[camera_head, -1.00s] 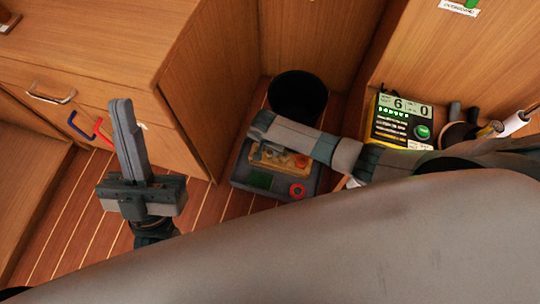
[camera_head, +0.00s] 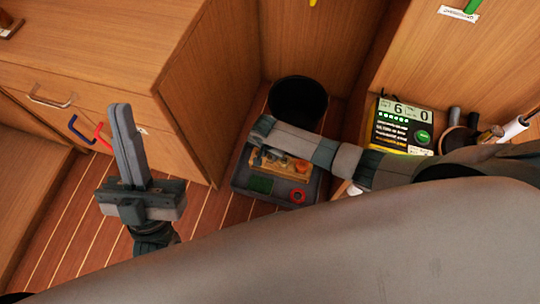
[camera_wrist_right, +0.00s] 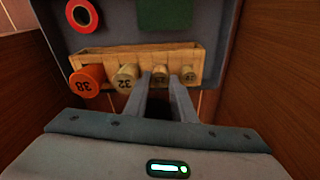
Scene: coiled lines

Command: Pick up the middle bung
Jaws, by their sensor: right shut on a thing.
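A wooden rack (camera_wrist_right: 130,53) holds a row of round bungs; it also shows in the head view (camera_head: 285,175). In the right wrist view the large orange bung (camera_wrist_right: 86,82) marked 38 is at the left, a tan bung (camera_wrist_right: 125,77) marked 32 is beside it, then a smaller tan bung (camera_wrist_right: 160,73), and the smallest bung (camera_wrist_right: 190,74) at the right. My right gripper (camera_wrist_right: 161,82) is shut on the smaller tan bung, third from the left, which still sits in line with the rack. My left gripper (camera_head: 120,106) is shut and empty, pointing up at the left.
The rack sits on a grey case (camera_head: 240,180) with a green patch (camera_wrist_right: 165,14) and a red ring (camera_wrist_right: 82,15). A black bucket (camera_head: 298,98) stands behind it. A lit panel (camera_head: 400,125) is at the right. Wooden cabinets (camera_head: 215,100) flank the narrow floor.

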